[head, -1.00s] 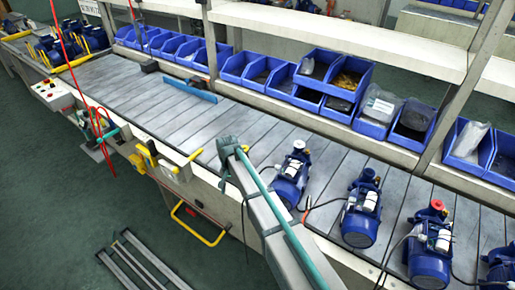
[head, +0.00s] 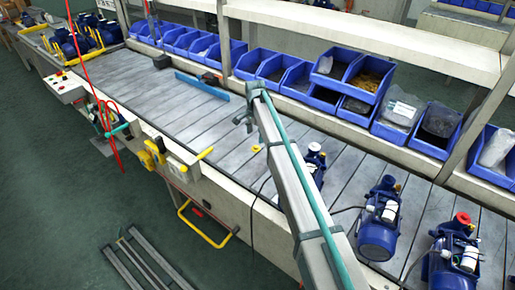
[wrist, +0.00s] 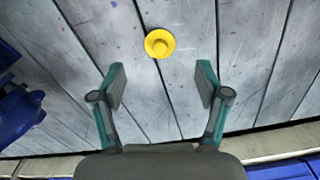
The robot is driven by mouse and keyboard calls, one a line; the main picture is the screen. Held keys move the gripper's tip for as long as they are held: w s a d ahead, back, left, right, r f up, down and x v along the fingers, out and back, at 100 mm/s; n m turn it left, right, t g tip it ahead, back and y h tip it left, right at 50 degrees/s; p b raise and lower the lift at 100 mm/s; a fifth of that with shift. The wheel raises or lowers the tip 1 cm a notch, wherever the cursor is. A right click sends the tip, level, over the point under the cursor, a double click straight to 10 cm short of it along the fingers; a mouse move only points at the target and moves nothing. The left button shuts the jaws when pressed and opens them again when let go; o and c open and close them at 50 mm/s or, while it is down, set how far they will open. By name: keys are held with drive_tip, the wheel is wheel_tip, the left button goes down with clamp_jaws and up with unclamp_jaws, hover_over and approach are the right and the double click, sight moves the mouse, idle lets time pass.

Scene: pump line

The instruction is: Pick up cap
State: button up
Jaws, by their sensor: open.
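A small round yellow cap (wrist: 160,43) lies on the grey slatted conveyor in the wrist view. In the head view my gripper (head: 243,119) is small and hard to make out at the arm's far end.
Blue pumps (head: 379,220) stand on the conveyor to the right, one partly hidden behind my arm. A blue bar (head: 202,86) lies farther along the belt. Blue bins (head: 325,92) line the back. The belt left of my arm is mostly clear.

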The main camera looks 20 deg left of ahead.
sight(256, 146)
drive_tip(key=shift+w+f+p, duration=0.1)
drive_tip(key=shift+f+p, duration=1.3)
drive_tip(key=shift+f, duration=1.9)
drive_tip(key=c, duration=0.8)
